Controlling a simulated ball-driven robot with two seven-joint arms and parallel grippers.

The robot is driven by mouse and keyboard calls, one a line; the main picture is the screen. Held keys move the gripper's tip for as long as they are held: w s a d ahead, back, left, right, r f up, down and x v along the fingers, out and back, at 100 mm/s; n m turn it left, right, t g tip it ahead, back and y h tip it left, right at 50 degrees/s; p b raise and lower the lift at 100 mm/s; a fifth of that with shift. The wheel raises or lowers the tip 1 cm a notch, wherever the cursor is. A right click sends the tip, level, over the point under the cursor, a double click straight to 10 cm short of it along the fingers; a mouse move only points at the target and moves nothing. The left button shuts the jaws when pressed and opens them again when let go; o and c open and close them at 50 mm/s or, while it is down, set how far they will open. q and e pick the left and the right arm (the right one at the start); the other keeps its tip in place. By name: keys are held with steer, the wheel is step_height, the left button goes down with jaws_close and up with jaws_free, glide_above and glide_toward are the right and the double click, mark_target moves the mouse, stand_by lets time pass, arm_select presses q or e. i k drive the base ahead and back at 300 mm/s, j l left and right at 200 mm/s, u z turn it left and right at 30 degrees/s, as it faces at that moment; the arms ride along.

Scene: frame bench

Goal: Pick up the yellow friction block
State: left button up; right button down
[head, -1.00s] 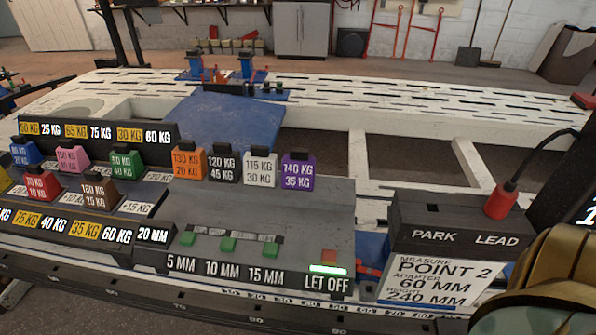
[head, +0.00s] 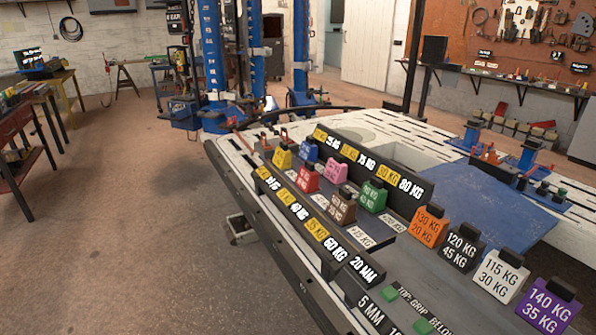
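The yellow friction block (head: 281,157) sits at the far left end of the rack on the bench, in the back row area. It is small in the head view and its label is too small to read. A blue block (head: 308,150) stands behind it to the right, and a red block (head: 305,178) stands in front of it to the right. Neither of my grippers is in view.
Pink (head: 335,173), brown (head: 343,207), green (head: 372,196), orange (head: 428,226), black (head: 462,248), white (head: 499,276) and purple (head: 547,305) blocks share the bench. Blue posts (head: 213,60) stand beyond its far end. The floor (head: 150,230) left of the bench is mostly clear.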

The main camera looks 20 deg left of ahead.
mark_target(282, 158)
steer(key=i+j+u, duration=0.7)
steer(key=i+u, duration=0.15)
steer(key=i+j+u, duration=0.2)
steer(key=i, duration=0.55)
steer(key=i+u, duration=0.2)
steer(key=i, duration=0.5)
steer(key=i+j+z, duration=0.1)
steer(key=i+z, duration=0.3)
steer(key=i+j+z, duration=0.15)
steer(key=i+z, duration=0.2)
steer(key=i+j+z, duration=0.25)
steer(key=z, duration=0.15)
